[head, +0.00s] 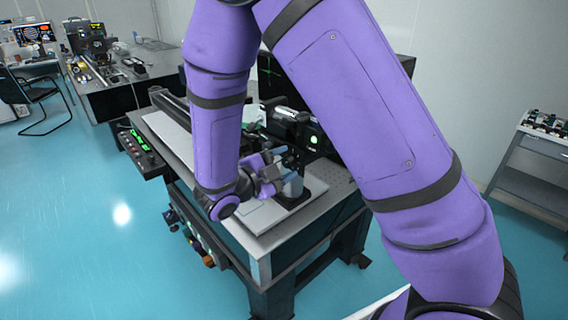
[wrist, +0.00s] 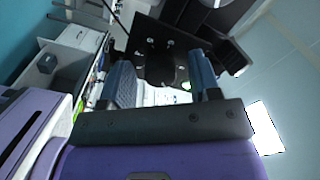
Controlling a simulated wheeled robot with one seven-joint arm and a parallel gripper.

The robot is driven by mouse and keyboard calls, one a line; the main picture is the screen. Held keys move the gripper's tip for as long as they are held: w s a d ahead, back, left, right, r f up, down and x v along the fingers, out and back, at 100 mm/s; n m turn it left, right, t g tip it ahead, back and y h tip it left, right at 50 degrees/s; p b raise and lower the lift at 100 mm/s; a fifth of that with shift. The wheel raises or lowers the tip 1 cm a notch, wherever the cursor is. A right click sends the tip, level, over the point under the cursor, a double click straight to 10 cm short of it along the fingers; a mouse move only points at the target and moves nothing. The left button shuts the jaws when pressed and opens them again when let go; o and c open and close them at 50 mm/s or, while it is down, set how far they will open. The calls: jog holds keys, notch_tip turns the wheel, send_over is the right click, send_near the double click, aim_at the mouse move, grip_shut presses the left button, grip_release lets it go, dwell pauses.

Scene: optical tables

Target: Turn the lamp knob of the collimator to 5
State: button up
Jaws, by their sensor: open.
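My gripper (head: 284,168) is low over the near optical table, in front of a black instrument (head: 325,142) with a lit green light, which may be the collimator. In the wrist view my gripper (wrist: 162,75) has its two blue-grey fingers apart. Nothing is held between them. Beyond and between the fingers is a dark plate or housing (wrist: 158,66) with small bright screws, and a green glow beside the right finger. I cannot make out the lamp knob or its scale in either view. My arm hides part of the table and the equipment.
The near optical table (head: 262,238) carries a long rail and a black monitor behind my arm. A control box (head: 143,150) with green lights is at its left edge. Another equipment table (head: 110,98) and a chair (head: 38,100) stand far left, a grey cart (head: 540,150) right. Floor at left is clear.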

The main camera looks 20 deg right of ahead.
jog(key=shift+d, duration=0.1)
jog(key=c, duration=0.9)
